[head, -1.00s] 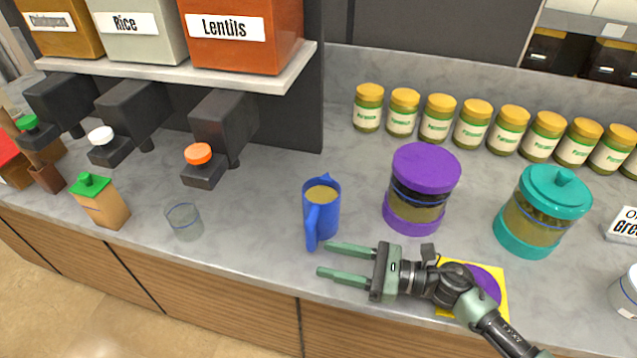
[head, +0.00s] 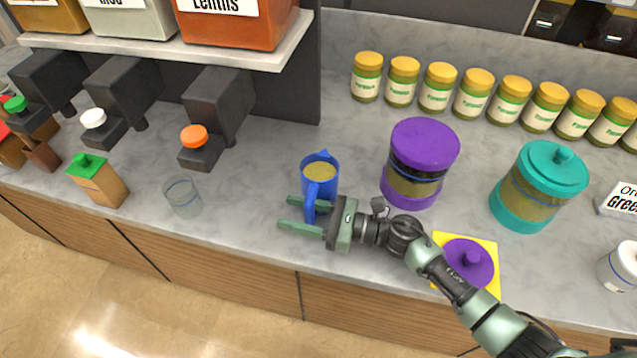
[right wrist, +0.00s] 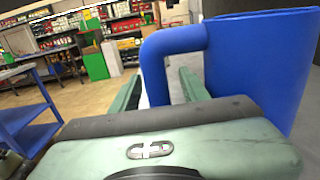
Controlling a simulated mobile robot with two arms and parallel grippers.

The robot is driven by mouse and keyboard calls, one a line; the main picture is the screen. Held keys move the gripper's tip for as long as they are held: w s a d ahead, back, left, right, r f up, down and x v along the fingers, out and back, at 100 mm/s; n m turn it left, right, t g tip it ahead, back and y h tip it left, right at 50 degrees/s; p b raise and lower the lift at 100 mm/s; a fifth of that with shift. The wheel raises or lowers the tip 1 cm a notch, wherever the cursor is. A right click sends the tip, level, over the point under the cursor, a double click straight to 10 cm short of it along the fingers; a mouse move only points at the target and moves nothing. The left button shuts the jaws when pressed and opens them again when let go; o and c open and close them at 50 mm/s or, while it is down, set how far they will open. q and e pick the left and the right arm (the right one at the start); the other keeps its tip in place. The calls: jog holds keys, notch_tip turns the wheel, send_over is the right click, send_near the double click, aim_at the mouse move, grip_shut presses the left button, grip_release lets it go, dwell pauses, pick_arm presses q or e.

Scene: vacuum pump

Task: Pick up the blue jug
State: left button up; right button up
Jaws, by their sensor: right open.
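The blue jug (head: 321,176) stands upright on the grey counter, filled with something yellowish-brown, its handle toward the counter's front edge. My right gripper (head: 291,214) is open, its two green fingers pointing left, one on each side of the handle in the head view. In the right wrist view the jug (right wrist: 262,65) is large and close, and its handle (right wrist: 172,42) reaches down between the fingers (right wrist: 156,88). I cannot tell whether the fingers touch it. My left gripper is not in view.
A purple-lidded jar (head: 420,160) and a teal-lidded jar (head: 538,188) stand right of the jug. A purple lid (head: 468,262) lies on a yellow mat (head: 438,238) near the front edge. A clear glass (head: 183,195) stands left, below black dispensers (head: 218,105). Several yellow-lidded jars (head: 438,88) line the back.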

grip_shut()
dwell(1.3)
jog(key=shift+w+r, duration=0.1)
jog(key=shift+r, duration=0.05)
